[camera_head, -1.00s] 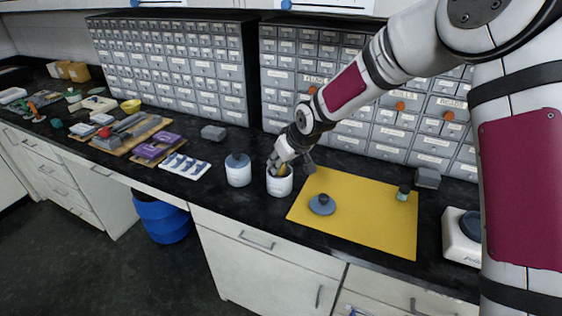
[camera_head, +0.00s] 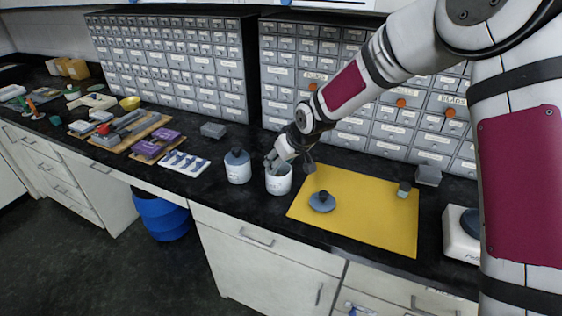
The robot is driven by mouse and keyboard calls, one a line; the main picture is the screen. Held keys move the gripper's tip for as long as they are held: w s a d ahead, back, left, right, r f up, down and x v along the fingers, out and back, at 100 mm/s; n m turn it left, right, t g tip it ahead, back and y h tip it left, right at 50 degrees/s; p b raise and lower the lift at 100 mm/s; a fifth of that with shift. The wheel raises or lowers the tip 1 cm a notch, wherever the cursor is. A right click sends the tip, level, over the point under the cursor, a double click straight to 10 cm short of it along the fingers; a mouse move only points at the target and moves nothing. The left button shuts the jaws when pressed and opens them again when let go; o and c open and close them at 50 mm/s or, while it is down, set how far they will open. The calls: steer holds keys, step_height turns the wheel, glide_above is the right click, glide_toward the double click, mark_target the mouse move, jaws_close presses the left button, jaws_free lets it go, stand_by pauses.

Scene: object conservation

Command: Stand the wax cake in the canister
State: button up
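A white open canister (camera_head: 278,183) stands on the black counter just left of the yellow mat. My gripper (camera_head: 271,163) is at the canister's mouth, tilted down from the upper right, with its fingertips at the rim. The fingers are too small to tell whether they are open or shut. I cannot make out the wax cake in this view; the canister's inside is largely hidden by its wall and my gripper. A grey-blue lid with a dark knob (camera_head: 321,202) lies on the mat, apart from the canister.
A second white canister with its lid on (camera_head: 237,168) stands close to the left. A white scale (camera_head: 459,236) is at right. Drawer cabinets (camera_head: 175,65) line the back. A white tray (camera_head: 183,163) lies left.

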steer(key=shift+r, duration=0.45)
steer(key=p+v, duration=0.1)
steer(key=v, duration=1.1)
steer(key=shift+r, duration=0.15)
steer(key=s+d+r+m+h, duration=0.2)
steer(key=s+d+r, duration=0.3)
steer(key=s+d, duration=0.35)
steer(key=s+d+r+m+h, duration=0.25)
steer(key=s+d+r, duration=0.35)
steer(key=s, duration=0.4)
steer(key=s+d+m, duration=0.1)
steer(key=s+d, duration=0.2)
steer(key=s, duration=0.4)
steer(key=s+d+m, duration=0.2)
steer(key=s, duration=0.6)
steer(key=shift+d+f, duration=0.3)
steer(key=shift+d, duration=0.05)
